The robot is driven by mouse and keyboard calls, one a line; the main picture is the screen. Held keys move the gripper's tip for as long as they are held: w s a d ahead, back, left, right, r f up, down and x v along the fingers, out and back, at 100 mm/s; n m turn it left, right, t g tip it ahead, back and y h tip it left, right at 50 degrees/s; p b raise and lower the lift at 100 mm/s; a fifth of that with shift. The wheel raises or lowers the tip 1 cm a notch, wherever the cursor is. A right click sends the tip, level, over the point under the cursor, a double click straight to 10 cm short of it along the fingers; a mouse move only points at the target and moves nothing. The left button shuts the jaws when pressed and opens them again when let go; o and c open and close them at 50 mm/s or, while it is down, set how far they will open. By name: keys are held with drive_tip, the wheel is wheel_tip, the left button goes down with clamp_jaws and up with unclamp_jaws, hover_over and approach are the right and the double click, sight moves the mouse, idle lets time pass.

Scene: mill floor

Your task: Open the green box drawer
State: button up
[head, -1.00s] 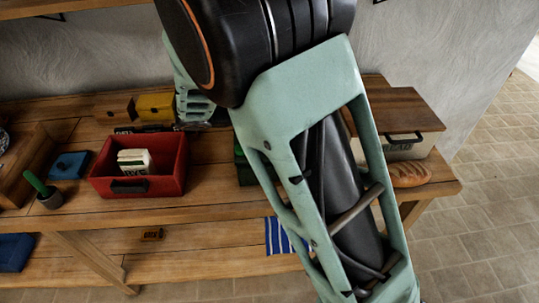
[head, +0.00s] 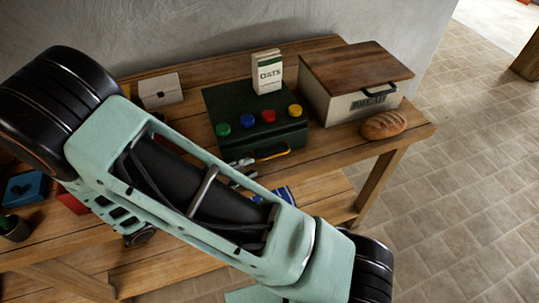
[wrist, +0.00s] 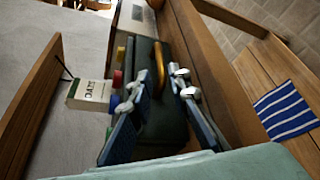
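The dark green box (head: 228,104) stands on the workbench, with colored knobs along its top near the front edge. A yellow handle (head: 272,154) is on its front face, which looks closed. My gripper (head: 243,172) is low in front of the box, at the handle's left end and partly hidden by my arm. In the wrist view my gripper (wrist: 160,82) is open, its two blue-padded fingers apart. The yellow handle (wrist: 159,64) shows in the gap near the fingertips; I cannot tell whether they touch it.
An oats carton (head: 267,72) stands on the green box. A bread box (head: 335,98) with a wooden lid stands to the right, a bread loaf (head: 384,125) before it. A white box (head: 160,90) is at the back left. A striped cloth (wrist: 285,110) lies on the lower shelf.

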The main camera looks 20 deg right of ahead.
sight(268, 158)
drive_tip(key=p+x, duration=0.1)
drive_tip(key=x, duration=0.9)
drive_tip(key=shift+r, duration=0.1)
clamp_jaws()
